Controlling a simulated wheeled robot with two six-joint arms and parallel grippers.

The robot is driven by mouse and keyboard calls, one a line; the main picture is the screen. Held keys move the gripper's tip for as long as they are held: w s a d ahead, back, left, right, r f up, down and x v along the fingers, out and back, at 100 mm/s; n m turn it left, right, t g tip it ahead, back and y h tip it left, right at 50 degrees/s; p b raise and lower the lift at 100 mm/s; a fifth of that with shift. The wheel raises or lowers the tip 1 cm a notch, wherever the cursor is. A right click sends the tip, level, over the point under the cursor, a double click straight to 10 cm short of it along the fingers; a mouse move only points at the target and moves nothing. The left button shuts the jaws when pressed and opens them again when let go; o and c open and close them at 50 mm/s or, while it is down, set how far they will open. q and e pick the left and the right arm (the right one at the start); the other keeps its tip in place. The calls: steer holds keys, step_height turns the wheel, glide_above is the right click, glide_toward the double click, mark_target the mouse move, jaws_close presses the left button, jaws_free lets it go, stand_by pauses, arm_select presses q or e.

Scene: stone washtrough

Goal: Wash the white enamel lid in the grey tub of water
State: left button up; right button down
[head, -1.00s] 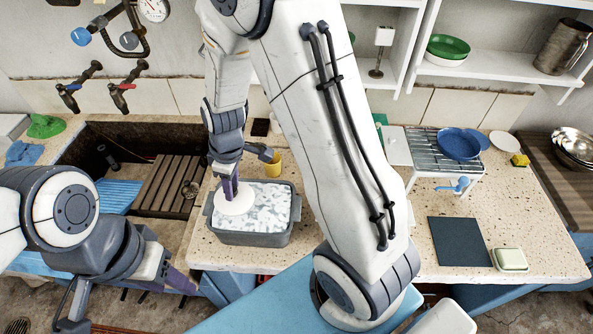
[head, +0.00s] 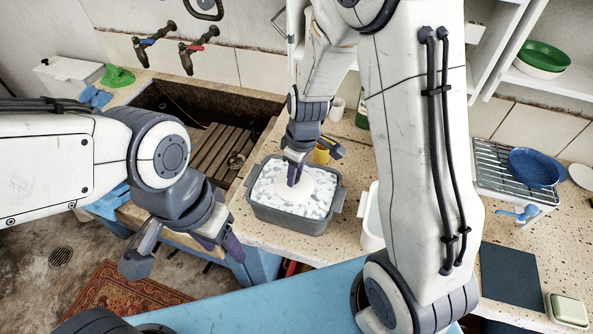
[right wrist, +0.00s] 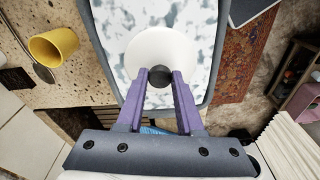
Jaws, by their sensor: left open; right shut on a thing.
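The grey tub (head: 290,222) stands on the speckled counter, filled with water under patchy white foam. The white enamel lid (head: 306,193) is a round disc over the foamy water; it also shows in the right wrist view (right wrist: 160,47). My right gripper (head: 295,176) is shut on the lid's dark knob (right wrist: 160,76), with its purple fingers on either side. I cannot tell how deep the lid sits in the water. My left gripper (head: 190,262) is open and empty, in front of the counter edge and left of the tub.
A yellow cup (head: 321,153) stands just behind the tub. A white container (head: 371,225) stands close on its right, partly hidden by my right arm. The stone trough (head: 180,110) with a slatted board lies left. A blue plate (head: 533,167) lies on the rack at right.

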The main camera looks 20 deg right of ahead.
steer(key=shift+f+b, duration=4.05)
steer(key=shift+f, duration=0.65)
steer(key=shift+r, duration=0.15)
steer(key=shift+r+p, duration=5.05)
steer(key=shift+r, duration=0.95)
steer(key=shift+r, duration=0.1)
step_height(320, 180, up, 4)
steer(key=p, duration=0.3)
